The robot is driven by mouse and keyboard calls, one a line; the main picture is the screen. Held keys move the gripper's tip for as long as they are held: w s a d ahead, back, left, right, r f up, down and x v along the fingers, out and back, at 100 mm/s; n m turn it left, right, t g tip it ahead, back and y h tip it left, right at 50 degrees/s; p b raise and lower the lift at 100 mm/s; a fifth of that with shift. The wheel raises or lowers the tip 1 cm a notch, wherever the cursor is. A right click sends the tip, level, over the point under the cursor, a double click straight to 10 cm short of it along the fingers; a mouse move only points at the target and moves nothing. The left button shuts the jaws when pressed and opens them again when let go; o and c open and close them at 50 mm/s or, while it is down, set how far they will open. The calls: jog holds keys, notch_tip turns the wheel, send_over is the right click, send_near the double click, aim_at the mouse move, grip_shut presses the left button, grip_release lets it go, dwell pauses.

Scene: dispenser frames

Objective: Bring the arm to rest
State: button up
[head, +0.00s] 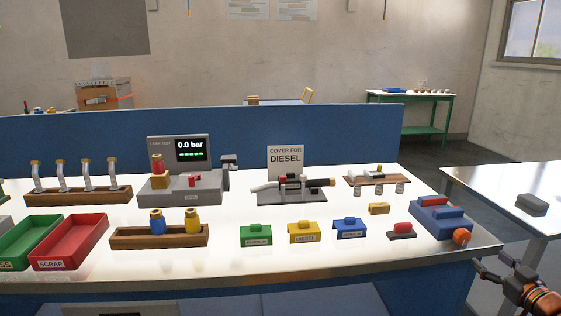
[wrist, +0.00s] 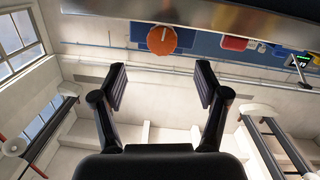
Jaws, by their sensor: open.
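My gripper (head: 497,272) is at the lower right in the head view, off the bench's right front corner. In the wrist view my gripper (wrist: 160,88) has its two dark fingers spread wide, with nothing between them. An orange round knob (wrist: 161,40) lies beyond the fingertips in the wrist view, apart from them. The same orange knob (head: 461,237) shows in the head view on the front of a blue device (head: 441,216) at the bench's right end.
The lit bench (head: 330,262) holds a red scrap tray (head: 70,240), a pressure tester (head: 185,172), a dispenser nozzle (head: 290,190) and green (head: 256,234), yellow (head: 304,232) and blue (head: 350,229) covers. A side table (head: 500,185) stands right, carrying a grey block (head: 531,204). Floor shows between them.

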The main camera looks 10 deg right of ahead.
jog(key=w+a+r+m+g+h+p, duration=0.1)
jog(key=w+a+r+g+h+p, duration=0.2)
jog(key=w+a+g, duration=0.15)
jog(key=s+a+r+m+g+h+p, duration=0.1)
jog(key=s+a+r+g+p, duration=0.25)
jog(key=a, duration=0.55)
jog(key=s+a+r+n+g+y+p, duration=0.1)
jog(key=s+a+g+y+p, duration=0.2)
jog(key=s+a+g, duration=0.7)
jog(key=s+a+y, duration=0.2)
jog(key=s+a, duration=1.7)
jog(key=a, duration=0.1)
jog(key=shift+s+a+r+g+p, duration=0.15)
jog(key=shift+a+r+g+p, duration=0.05)
jog(key=shift+r+g+p, duration=0.2)
